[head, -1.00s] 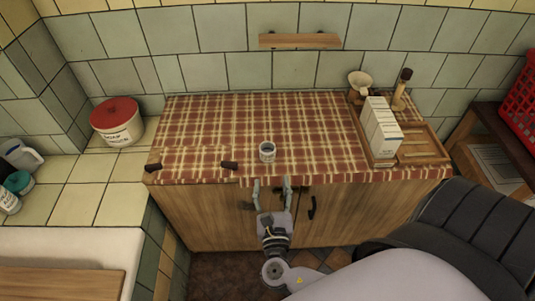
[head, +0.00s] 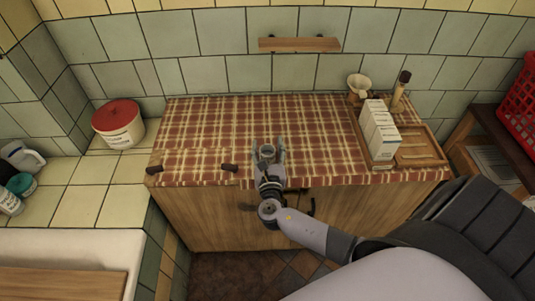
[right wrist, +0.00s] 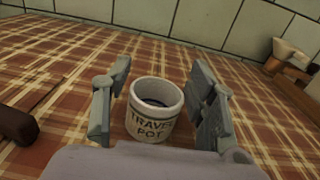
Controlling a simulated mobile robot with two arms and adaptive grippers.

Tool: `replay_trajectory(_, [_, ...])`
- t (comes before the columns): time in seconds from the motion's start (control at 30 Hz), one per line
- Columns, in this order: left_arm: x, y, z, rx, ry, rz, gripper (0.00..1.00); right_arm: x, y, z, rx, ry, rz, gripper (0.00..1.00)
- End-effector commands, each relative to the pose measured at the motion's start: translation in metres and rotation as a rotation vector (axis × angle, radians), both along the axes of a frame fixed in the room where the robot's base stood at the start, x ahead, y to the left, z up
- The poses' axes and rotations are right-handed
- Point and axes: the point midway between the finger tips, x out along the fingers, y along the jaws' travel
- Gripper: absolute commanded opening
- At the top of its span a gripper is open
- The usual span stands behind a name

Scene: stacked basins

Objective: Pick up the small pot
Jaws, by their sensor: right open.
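The small pot (head: 267,151) is a cream cup-like pot standing upright on the checked cloth near the front edge of the counter. In the right wrist view the pot (right wrist: 154,112) shows the words "TRAVEL POT" and a dark inside. My right gripper (head: 268,146) is open, with one finger on each side of the pot. In the right wrist view the gripper (right wrist: 158,95) shows a gap between each finger and the pot; the right finger looks nearer to it. My left gripper is not in view.
A wooden tray (head: 425,160) with a white box (head: 380,133) stands at the right. A dark handle (head: 230,168) lies on the cloth left of the pot. The cloth (head: 220,120) behind the pot is clear.

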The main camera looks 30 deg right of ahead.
Motion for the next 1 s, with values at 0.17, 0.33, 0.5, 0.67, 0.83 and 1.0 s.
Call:
replay_trajectory(0.17, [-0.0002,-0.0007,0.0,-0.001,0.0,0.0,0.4,0.0037,-0.0025,-0.0006,0.001,0.001,0.0,0.52])
replay_trajectory(0.33, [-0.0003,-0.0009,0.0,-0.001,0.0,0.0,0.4,0.0035,-0.0024,-0.0005,0.001,0.001,0.0,0.48])
replay_trajectory(0.5, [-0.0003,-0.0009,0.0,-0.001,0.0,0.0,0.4,0.0033,-0.0023,-0.0005,0.001,0.0,0.0,0.37])
replay_trajectory(0.67, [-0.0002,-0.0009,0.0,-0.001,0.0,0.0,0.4,0.0032,-0.0022,-0.0006,0.001,0.0,0.0,0.26])
replay_trajectory(0.83, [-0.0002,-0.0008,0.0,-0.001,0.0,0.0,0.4,0.0032,-0.0021,-0.0006,0.001,0.0,0.0,0.15])
replay_trajectory(1.0, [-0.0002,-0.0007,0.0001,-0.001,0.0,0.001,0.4,0.0033,-0.0022,-0.0004,0.001,0.0,0.0,0.12])
